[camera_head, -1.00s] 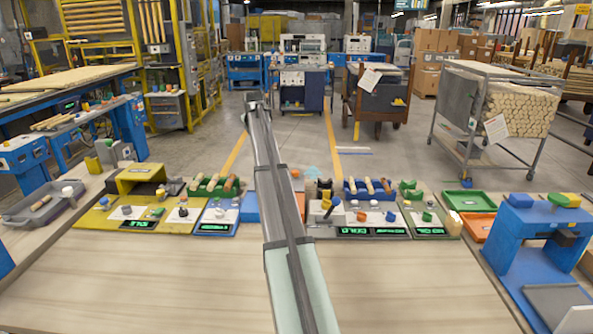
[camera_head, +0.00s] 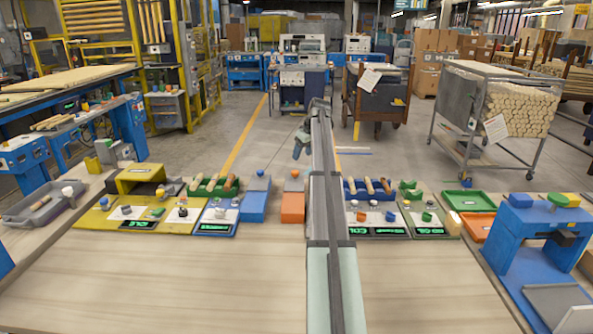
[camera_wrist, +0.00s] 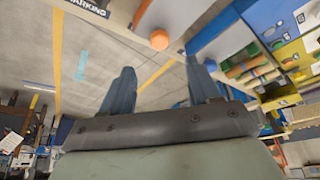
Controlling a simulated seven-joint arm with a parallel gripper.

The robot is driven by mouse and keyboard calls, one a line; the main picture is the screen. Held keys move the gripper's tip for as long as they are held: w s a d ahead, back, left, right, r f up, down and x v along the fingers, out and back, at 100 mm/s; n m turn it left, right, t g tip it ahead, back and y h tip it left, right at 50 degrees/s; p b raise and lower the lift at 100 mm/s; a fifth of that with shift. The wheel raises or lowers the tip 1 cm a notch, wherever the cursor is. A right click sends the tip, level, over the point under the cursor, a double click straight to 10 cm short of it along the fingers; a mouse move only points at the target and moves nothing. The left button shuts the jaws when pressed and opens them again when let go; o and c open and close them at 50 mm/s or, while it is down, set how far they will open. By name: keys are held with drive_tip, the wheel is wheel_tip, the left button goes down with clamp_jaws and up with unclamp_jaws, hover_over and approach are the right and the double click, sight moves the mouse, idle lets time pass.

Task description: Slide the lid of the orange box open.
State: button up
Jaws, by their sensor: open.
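The orange box (camera_head: 292,208) stands on the far side of the wooden bench, close to the right side of a blue box (camera_head: 254,206). A small orange knob (camera_head: 295,173) shows at its far end. Its lid looks shut, but the detail is too small to be sure. My gripper (camera_head: 301,143) is beyond the bench's far edge, above and past the orange box, apart from it. In the wrist view my gripper (camera_wrist: 162,68) is open with nothing between its fingers. An orange knob (camera_wrist: 159,39) shows past the fingertips; I cannot tell which box it belongs to.
My arm hides the bench just right of the orange box. A green rack (camera_head: 213,187) and yellow panels (camera_head: 105,215) stand left; a blue tool rack (camera_head: 368,188) and display panels stand right. A blue press (camera_head: 530,235) is far right. The near bench is bare.

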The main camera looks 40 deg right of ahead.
sight(295, 171)
drive_tip(key=x, duration=1)
drive_tip(key=shift+r, duration=0.1)
drive_tip(key=shift+c, duration=0.2)
clamp_jaws()
